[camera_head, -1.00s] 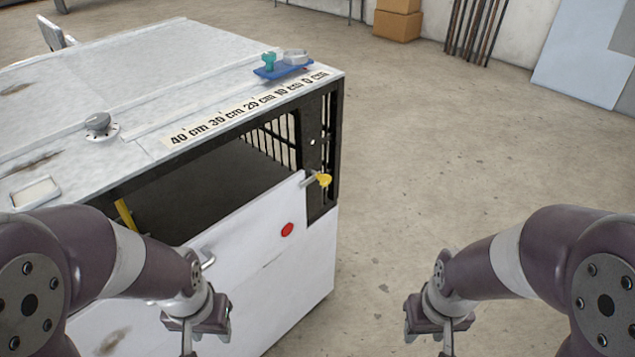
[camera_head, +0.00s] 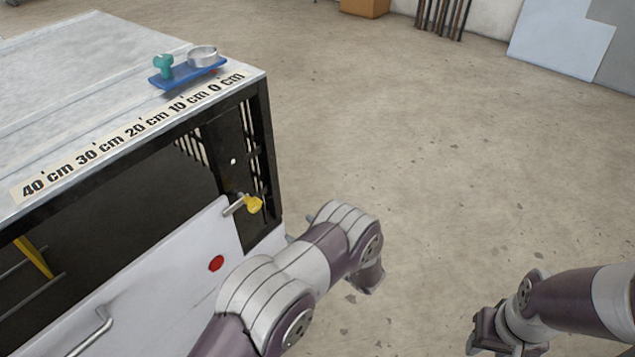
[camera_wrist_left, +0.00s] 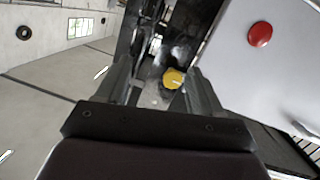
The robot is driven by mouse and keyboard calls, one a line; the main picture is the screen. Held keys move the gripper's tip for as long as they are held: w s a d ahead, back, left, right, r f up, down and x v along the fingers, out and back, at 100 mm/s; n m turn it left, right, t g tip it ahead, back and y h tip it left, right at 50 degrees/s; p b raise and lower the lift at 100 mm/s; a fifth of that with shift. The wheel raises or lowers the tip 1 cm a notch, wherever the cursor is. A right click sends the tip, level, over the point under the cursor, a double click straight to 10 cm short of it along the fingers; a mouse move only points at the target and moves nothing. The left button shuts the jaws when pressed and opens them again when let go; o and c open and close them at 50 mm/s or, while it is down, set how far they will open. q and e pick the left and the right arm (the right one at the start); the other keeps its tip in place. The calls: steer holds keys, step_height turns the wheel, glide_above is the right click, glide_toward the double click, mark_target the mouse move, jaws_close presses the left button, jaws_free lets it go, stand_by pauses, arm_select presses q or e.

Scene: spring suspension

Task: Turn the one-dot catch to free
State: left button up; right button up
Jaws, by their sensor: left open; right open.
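A yellow catch knob (camera_head: 253,203) sits on a grey pin at the top right corner of the white front panel (camera_head: 150,290). A red dot (camera_head: 216,263) is on the panel below it. My left arm reaches past the panel's right side, and its fingers are hidden in the head view. In the left wrist view my left gripper (camera_wrist_left: 158,78) is open, with the yellow knob (camera_wrist_left: 173,78) ahead between the fingers, not held. The red dot also shows there (camera_wrist_left: 260,34). My right gripper (camera_head: 490,343) is open and empty at the lower right, over bare floor.
The cabinet top (camera_head: 90,70) carries a centimetre scale (camera_head: 130,130) and a blue tray (camera_head: 188,73) with a green part and a metal ring. A dark frame post (camera_head: 264,150) stands beside the knob. The floor to the right is clear.

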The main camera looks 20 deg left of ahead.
mark_target(257, 206)
arm_select(q)
steer(key=s+a+r+n+g+y, duration=0.1)
steer(key=s+a+r+n+y, duration=0.1)
steer(key=s+a+r, duration=0.25)
steer(key=w+a+p, duration=0.1)
steer(key=w+a, duration=0.3)
steer(key=shift+a+p, duration=0.15)
steer(key=shift+p, duration=0.2)
steer(key=x, duration=0.4)
steer(key=shift+a+r+p, duration=0.15)
steer(key=shift+a+p, duration=0.15)
steer(key=shift+a, duration=0.05)
steer(key=shift+w+a, duration=0.1)
steer(key=shift+a, duration=0.05)
steer(key=shift+w, duration=0.2)
jaws_close()
arm_select(e)
steer(key=r, duration=0.1)
steer(key=s+r, duration=0.1)
steer(key=r, duration=0.1)
steer(key=shift+s+a, duration=0.35)
steer(key=shift+s, duration=0.05)
